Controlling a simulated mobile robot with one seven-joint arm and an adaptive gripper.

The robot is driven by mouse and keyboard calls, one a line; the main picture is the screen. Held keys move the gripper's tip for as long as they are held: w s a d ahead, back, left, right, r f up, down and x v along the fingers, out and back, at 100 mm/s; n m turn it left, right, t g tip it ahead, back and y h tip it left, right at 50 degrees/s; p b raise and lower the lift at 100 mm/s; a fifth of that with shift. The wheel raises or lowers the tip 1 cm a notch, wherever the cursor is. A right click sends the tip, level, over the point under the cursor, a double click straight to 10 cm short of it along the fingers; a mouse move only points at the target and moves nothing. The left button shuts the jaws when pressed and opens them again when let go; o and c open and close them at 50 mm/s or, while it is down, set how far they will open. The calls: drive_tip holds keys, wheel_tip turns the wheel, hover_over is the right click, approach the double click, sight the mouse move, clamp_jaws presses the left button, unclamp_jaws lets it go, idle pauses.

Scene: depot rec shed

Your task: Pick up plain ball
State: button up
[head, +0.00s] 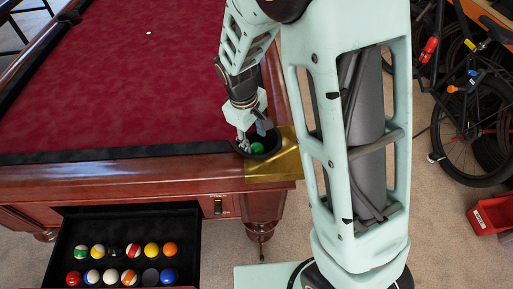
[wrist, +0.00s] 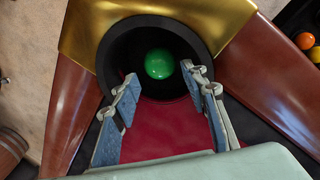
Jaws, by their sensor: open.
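A plain green ball (wrist: 159,64) sits in the round black corner pocket (wrist: 112,58) of the pool table, and it also shows in the head view (head: 257,148). My gripper (wrist: 160,78) is open at the pocket's mouth. Its two fingers point into the pocket on either side of the ball's line, with the ball beyond the fingertips and apart from them. In the head view my gripper (head: 250,133) is over the pocket, and it partly hides the ball.
The pool table's red cloth (head: 130,80) is mostly bare, with a small white item (head: 149,33). A brass corner plate (head: 272,166) borders the pocket. An open drawer (head: 128,225) below holds several other balls. A bicycle (head: 465,95) and a red bin (head: 490,214) stand right.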

sight(256, 146)
drive_tip(key=shift+w+d+f, duration=0.15)
drive_tip(key=shift+f, duration=0.85)
drive_tip(key=shift+w+d+f, duration=0.1)
drive_tip(key=shift+f, duration=0.85)
drive_tip(key=shift+w+d+f, duration=0.15)
drive_tip(key=shift+f, duration=0.85)
drive_tip(key=shift+c, duration=0.5)
drive_tip(key=c, duration=0.8)
